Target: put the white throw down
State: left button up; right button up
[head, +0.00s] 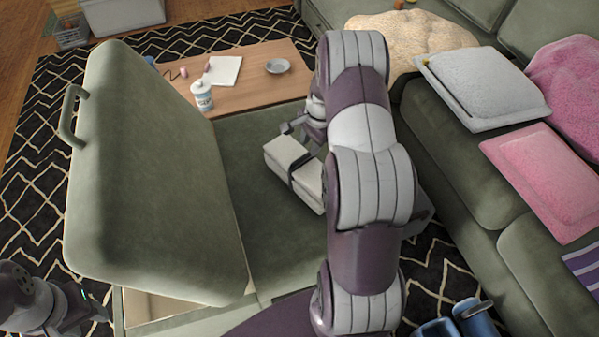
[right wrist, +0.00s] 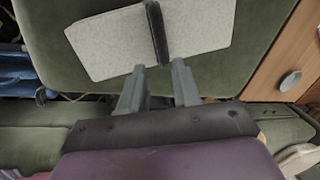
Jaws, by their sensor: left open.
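The white throw (head: 292,172) is a folded, block-shaped bundle with a dark strap around it, over the green seat (head: 285,235). Whether it rests on the seat or is held just above it is hard to tell. It also shows in the right wrist view (right wrist: 105,42). In the head view my right arm hides part of the throw and gripper. My left gripper (head: 92,305) is at the lower left, open and empty, beside the raised lid.
A green lid (head: 150,180) with a handle (head: 70,115) stands raised on the left, above a pale storage space (head: 165,305). A wooden table (head: 245,93) holds a bottle (head: 202,96) and a dish (head: 277,66). The sofa with pillows (head: 485,90) is at right.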

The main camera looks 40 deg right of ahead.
aim_at(305, 156)
jog(key=f, duration=0.1)
jog(key=f+b, duration=0.1)
jog(key=f, duration=0.1)
jog(key=w+a+f, duration=0.1)
jog(key=shift+w+f+b, duration=0.1)
jog(key=shift+f+b, duration=0.3)
jog(key=shift+w+d+f, duration=0.1)
jog(key=shift+w+f, duration=0.05)
jog(key=shift+f, duration=0.2)
jog(key=shift+r, duration=0.1)
grip_shut()
dwell(0.6)
